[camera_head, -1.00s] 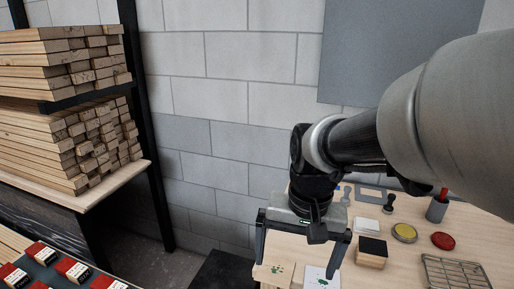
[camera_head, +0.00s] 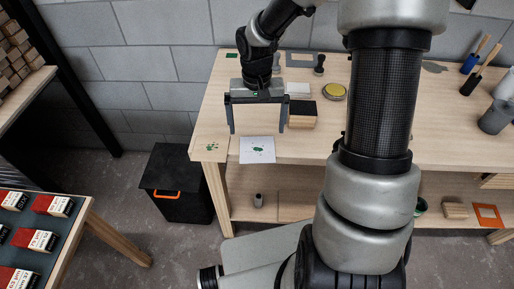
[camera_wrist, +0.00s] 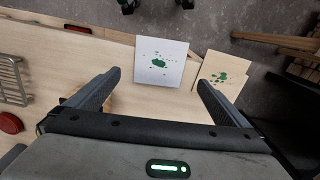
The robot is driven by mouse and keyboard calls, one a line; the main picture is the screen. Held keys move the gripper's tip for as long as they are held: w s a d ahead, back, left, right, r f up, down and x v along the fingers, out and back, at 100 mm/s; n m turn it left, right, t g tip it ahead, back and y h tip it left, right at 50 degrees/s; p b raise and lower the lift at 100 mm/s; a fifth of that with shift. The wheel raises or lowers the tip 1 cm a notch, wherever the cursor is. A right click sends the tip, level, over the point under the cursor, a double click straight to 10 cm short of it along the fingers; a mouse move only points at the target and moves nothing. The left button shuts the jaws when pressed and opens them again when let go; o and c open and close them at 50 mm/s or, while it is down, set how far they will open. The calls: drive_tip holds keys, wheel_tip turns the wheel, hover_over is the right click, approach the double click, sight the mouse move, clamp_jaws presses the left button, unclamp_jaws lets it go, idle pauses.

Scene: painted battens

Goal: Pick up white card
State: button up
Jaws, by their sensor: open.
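The white card (camera_head: 257,149) lies flat near the front edge of the wooden workbench (camera_head: 300,178). It has a green splatter print on it. It also shows in the wrist view (camera_wrist: 162,63), ahead of the fingertips and between their lines. My gripper (camera_head: 256,132) is open and empty above the bench, its fingers pointing down just behind the card in the head view. The fingers also show in the wrist view (camera_wrist: 158,82). Nothing hides the card, and no finger appears to touch it.
A wood-toned card (camera_head: 211,148) with a green print lies left of the white card, at the bench corner. A black bin (camera_head: 177,183) stands on the floor left.

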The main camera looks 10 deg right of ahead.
sight(257, 149)
wheel_tip(257, 149, down, 3)
drive_tip(key=shift+r, duration=0.15)
drive_tip(key=f, duration=0.5)
drive_tip(key=shift+s+f, duration=0.1)
drive_tip(key=shift+s, duration=0.1)
drive_tip(key=c, duration=0.9)
